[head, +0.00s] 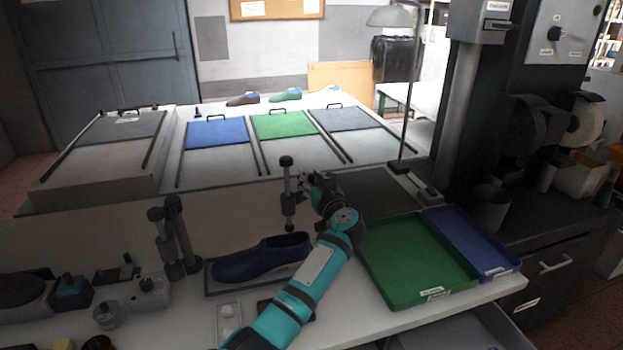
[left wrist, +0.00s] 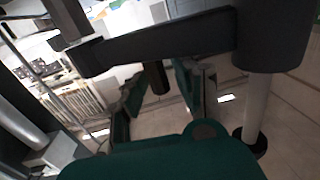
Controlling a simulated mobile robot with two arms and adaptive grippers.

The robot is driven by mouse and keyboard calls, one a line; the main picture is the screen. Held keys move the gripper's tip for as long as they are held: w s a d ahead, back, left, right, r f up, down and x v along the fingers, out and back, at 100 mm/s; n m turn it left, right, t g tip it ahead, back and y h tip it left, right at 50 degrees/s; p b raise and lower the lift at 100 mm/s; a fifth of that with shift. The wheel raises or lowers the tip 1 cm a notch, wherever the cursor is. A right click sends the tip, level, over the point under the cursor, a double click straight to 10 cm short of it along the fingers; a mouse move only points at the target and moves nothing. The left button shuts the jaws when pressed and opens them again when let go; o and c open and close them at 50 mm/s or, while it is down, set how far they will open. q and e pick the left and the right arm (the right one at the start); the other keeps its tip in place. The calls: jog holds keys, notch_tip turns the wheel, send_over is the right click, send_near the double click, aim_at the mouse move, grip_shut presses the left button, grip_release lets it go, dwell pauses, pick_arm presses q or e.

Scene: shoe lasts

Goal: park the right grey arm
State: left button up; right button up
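A dark grey arm (left wrist: 165,43) crosses the top of the left wrist view, running left from a thick dark collar (left wrist: 272,35) on a pale rod. In the head view this seems to be the upright post (head: 288,192) behind the blue shoe (head: 260,259); its arm is hard to make out there. My left gripper (head: 318,184) is just right of that post. Its fingers (left wrist: 162,92) are apart, with a dark peg (left wrist: 157,78) showing between them, not visibly touched. Whether the peg belongs to the arm is unclear. My right gripper is out of view.
Two more dark posts (head: 173,236) stand left of the shoe. A green tray (head: 412,262) and a blue tray (head: 475,243) lie right of my left arm. A lamp (head: 413,95) stands behind. Blue, green and grey panels lie on the far table.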

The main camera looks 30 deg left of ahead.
pick_arm(q)
grip_shut()
